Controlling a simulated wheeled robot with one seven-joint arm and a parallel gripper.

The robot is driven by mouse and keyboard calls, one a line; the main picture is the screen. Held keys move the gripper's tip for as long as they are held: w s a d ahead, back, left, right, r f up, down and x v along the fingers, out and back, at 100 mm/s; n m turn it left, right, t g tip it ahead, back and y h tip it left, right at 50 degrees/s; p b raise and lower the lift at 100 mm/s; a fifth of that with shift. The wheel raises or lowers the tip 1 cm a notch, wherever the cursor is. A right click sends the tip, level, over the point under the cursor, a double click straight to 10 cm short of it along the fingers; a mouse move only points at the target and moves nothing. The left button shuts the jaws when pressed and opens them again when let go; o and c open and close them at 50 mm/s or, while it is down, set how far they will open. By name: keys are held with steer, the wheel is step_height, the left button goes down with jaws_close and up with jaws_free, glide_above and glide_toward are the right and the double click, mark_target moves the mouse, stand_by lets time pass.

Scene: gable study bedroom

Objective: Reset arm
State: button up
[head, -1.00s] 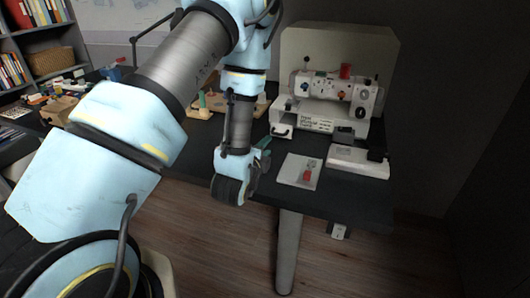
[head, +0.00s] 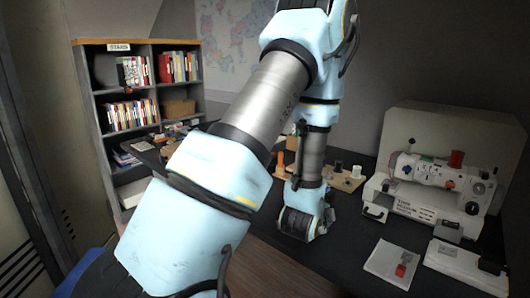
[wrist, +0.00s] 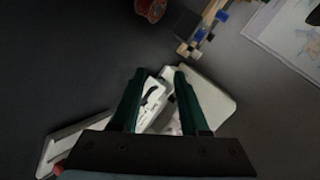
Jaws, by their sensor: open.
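My gripper (head: 326,222) hangs at the end of my raised light-blue arm, near the front edge of the dark desk in the head view. In the wrist view, my gripper (wrist: 160,75) shows two dark green fingers spread apart. No object is clamped between them. White objects (wrist: 153,100) show beyond and between the fingers; I cannot tell exactly what they are. My arm hides part of the desk in the head view.
A white sewing machine (head: 433,185) stands on the desk (head: 345,238) at right. A white plate with a red piece (head: 392,262) lies before it. A wooden board with spools (head: 347,181) is behind my gripper. A bookshelf (head: 106,84) stands at left.

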steer(key=s+a+r+n+g+y+p, duration=0.1)
steer(key=s+a+r+n+g+y, duration=0.2)
steer(key=a+n, duration=0.6)
steer(key=s+a+r+n+g+y+p, duration=0.1)
steer(key=s+a+r+n+g+y, duration=0.2)
steer(key=a, duration=1.3)
steer(key=s+r+n+g, duration=0.2)
steer(key=s+r+n, duration=0.3)
steer(key=s+n, duration=0.1)
steer(key=shift+a+r+n+g, duration=0.3)
